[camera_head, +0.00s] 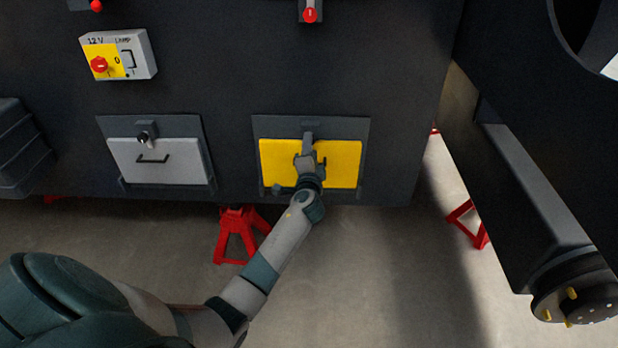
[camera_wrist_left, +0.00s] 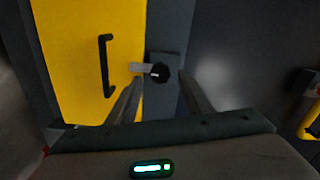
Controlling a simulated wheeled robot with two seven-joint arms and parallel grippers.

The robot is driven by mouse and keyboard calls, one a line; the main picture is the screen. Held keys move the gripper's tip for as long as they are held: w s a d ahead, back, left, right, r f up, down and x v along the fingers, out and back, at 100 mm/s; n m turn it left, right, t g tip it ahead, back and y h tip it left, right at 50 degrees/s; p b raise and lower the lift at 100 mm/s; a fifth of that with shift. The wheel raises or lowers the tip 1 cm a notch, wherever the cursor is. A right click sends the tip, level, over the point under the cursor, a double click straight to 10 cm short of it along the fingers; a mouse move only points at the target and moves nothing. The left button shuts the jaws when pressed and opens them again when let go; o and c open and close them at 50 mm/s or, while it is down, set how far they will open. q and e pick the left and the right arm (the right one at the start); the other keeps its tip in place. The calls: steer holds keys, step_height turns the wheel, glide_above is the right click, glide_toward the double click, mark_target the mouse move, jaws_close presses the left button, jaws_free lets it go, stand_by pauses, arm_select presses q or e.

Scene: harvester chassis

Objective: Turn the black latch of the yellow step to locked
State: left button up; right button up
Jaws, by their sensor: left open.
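The yellow step (camera_head: 343,163) is a flat yellow panel in a dark grey frame on the chassis, upright. In the left wrist view the yellow panel (camera_wrist_left: 75,60) fills the left side, with a black handle (camera_wrist_left: 105,66). The black latch (camera_wrist_left: 160,72) is a round knob on the dark frame beside the panel's edge. A pale tab on it points left, over the yellow edge. My left gripper (camera_head: 308,140) is at the top middle of the step and hides the latch in the head view. In the wrist view its open fingers (camera_wrist_left: 160,80) stand either side of the knob; contact cannot be told.
A grey panel (camera_head: 180,165) with its own latch (camera_head: 147,134) is to the left. A lamp switch box (camera_head: 118,55) is above it. Red stands (camera_head: 237,232) are under the chassis. A large dark beam (camera_head: 530,190) is at right. The floor in front is clear.

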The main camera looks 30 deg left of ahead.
arm_select(q)
steer(key=v, duration=1.5)
arm_select(e)
steer(key=shift+w+a+r, duration=0.1)
steer(key=shift+w+r, duration=0.15)
steer(key=shift+r, duration=0.35)
arm_select(q)
steer(key=shift+w, duration=0.15)
arm_select(e)
steer(key=shift+s+f, duration=0.1)
steer(key=shift+s, duration=0.1)
arm_select(q)
steer(key=shift+f, duration=0.1)
